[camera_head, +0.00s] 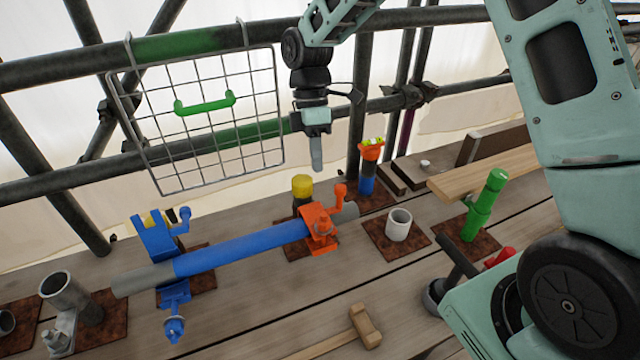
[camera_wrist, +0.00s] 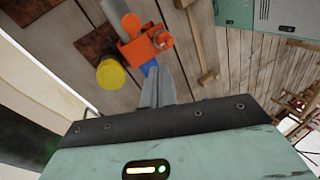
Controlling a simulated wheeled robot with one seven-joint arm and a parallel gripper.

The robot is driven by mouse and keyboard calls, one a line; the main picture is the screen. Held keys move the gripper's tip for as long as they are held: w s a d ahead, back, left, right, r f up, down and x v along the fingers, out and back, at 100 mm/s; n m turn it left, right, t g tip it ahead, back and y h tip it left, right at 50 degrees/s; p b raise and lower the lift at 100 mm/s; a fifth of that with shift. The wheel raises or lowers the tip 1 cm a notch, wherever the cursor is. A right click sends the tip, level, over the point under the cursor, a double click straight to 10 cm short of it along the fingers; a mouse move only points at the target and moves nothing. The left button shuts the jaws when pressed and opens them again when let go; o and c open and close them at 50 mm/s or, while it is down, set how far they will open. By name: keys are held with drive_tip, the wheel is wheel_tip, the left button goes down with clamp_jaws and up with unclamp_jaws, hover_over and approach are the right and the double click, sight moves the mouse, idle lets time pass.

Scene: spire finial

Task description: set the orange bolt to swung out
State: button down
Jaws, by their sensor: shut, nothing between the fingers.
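The orange clamp (camera_head: 320,243) sits around the pipe near the right end of its blue sleeve (camera_head: 240,247). A small bolt-like part (camera_head: 322,224) shows on the clamp's front; its exact position is hard to tell. An orange knobbed arm (camera_head: 340,192) stands up at the clamp's back right. The orange clamp also shows in the wrist view (camera_wrist: 140,48), just beyond the fingertips. My gripper (camera_head: 317,167) hangs above and behind the clamp, fingers down, shut and empty, apart from it. In the wrist view its fingers (camera_wrist: 158,88) cover part of the blue sleeve.
A yellow-capped post (camera_head: 302,186) stands just behind the clamp. A blue clamp (camera_head: 153,238) stands open at left. A grey cup (camera_head: 398,225), green post (camera_head: 484,205) and mallet (camera_head: 365,325) are around. A wire basket (camera_head: 200,120) hangs on the rails behind. Planks in front are mostly clear.

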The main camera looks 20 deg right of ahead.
drive_tip(key=shift+w+d, duration=0.2)
drive_tip(key=p, duration=0.4)
approach(324, 230)
drive_tip(key=f, duration=0.5)
drive_tip(key=shift+w+d, duration=0.25)
drive_tip(key=shift+w, duration=0.15)
drive_tip(key=shift+b, duration=0.35)
